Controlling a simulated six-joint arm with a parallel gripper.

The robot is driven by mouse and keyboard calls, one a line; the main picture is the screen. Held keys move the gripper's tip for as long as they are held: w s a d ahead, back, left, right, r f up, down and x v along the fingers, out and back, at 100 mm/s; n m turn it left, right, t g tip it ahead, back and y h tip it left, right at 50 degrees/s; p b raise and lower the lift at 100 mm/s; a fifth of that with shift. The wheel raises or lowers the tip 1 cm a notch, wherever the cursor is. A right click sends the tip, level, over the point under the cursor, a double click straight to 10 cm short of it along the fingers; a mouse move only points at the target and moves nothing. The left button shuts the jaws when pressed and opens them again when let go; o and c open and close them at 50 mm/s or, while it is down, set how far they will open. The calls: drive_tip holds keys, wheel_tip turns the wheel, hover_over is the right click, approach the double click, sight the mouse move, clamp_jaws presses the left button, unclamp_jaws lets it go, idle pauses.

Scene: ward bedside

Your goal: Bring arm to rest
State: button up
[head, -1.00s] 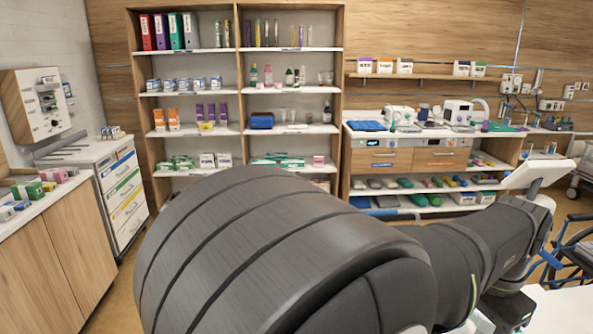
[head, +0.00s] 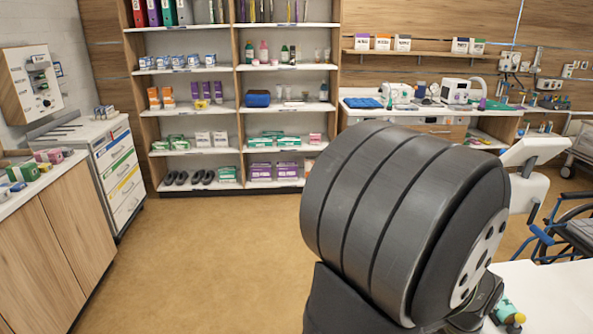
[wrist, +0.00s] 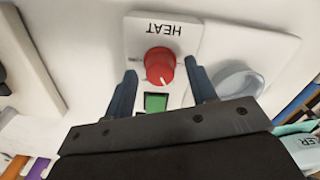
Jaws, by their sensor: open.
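My gripper (wrist: 161,70) shows in the wrist view with its two dark fingers apart. A red knob (wrist: 159,66) on a white plate marked HEAT (wrist: 165,29) appears between the fingertips. A green square (wrist: 155,102) sits beside the knob, also between the fingers. I cannot tell whether either finger touches the knob. In the head view a large dark ribbed joint of my arm (head: 385,215) fills the right of centre and hides the gripper.
A round grey dial (wrist: 237,81) is beside the HEAT plate. A white surface (head: 560,300) with a small teal and yellow item (head: 508,313) is at lower right. A wheelchair (head: 570,225) stands at right. Shelves (head: 238,110) line the back. Open floor (head: 210,260) lies left of my arm.

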drive_tip(key=n, duration=0.5)
drive_tip(key=shift+n, duration=0.3)
drive_tip(key=n, duration=0.5)
drive_tip(key=shift+r, duration=0.65)
drive_tip(key=shift+f, duration=0.65)
drive_tip(key=m, duration=0.4)
drive_tip(key=shift+m, duration=2.4)
